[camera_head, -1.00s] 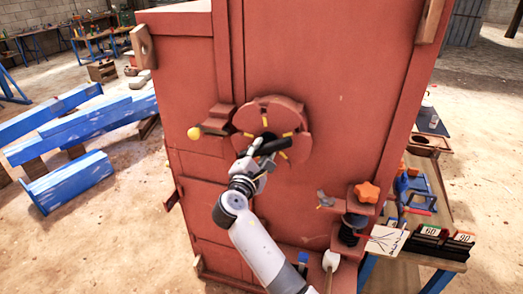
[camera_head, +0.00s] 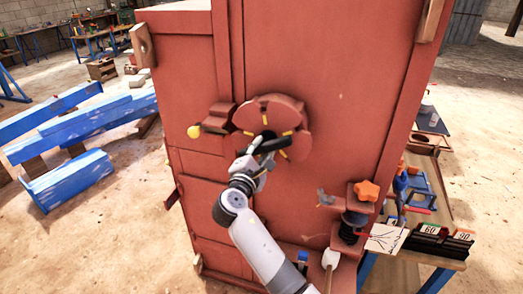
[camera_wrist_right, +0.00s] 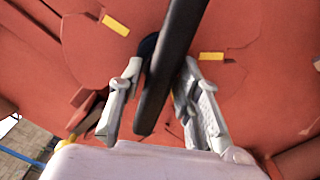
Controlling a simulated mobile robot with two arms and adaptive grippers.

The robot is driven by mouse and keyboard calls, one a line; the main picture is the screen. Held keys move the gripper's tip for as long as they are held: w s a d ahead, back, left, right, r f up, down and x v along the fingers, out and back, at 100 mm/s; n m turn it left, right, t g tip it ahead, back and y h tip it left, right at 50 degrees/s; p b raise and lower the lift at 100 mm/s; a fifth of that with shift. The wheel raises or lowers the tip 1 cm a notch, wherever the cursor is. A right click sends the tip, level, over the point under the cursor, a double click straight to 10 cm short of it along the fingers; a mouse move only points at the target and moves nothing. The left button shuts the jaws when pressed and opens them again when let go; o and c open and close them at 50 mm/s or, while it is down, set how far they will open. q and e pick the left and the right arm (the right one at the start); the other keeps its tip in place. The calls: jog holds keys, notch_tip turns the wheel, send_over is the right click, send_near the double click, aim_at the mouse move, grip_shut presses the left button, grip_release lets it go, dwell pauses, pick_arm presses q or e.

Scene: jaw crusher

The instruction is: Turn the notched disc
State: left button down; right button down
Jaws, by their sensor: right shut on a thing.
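The notched disc (camera_head: 292,116) is red-brown with yellow marks and is mounted on the front of the red crusher body (camera_head: 330,60). A black bar (camera_head: 277,144) crosses in front of its dark centre. My right gripper (camera_head: 258,152) reaches up from below and is shut on the bar. In the right wrist view the bar (camera_wrist_right: 168,60) runs between the two grey fingers (camera_wrist_right: 160,88), with the disc (camera_wrist_right: 225,40) behind it. The gripper and bar hide the lower left of the disc. My left gripper is not in view.
A lever with a yellow ball (camera_head: 194,131) sticks out left of the disc. At the lower right are an orange star knob (camera_head: 367,191) and a small grey wing-shaped part (camera_head: 325,198). Blue beams (camera_head: 70,182) lie on the ground at left.

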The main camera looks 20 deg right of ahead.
jog(key=shift+f, duration=0.1)
jog(key=c, duration=1.4)
grip_release()
jog(key=shift+w, duration=0.1)
jog(key=v, duration=0.7)
jog(key=shift+s+a, duration=0.15)
jog(key=shift+s, duration=0.1)
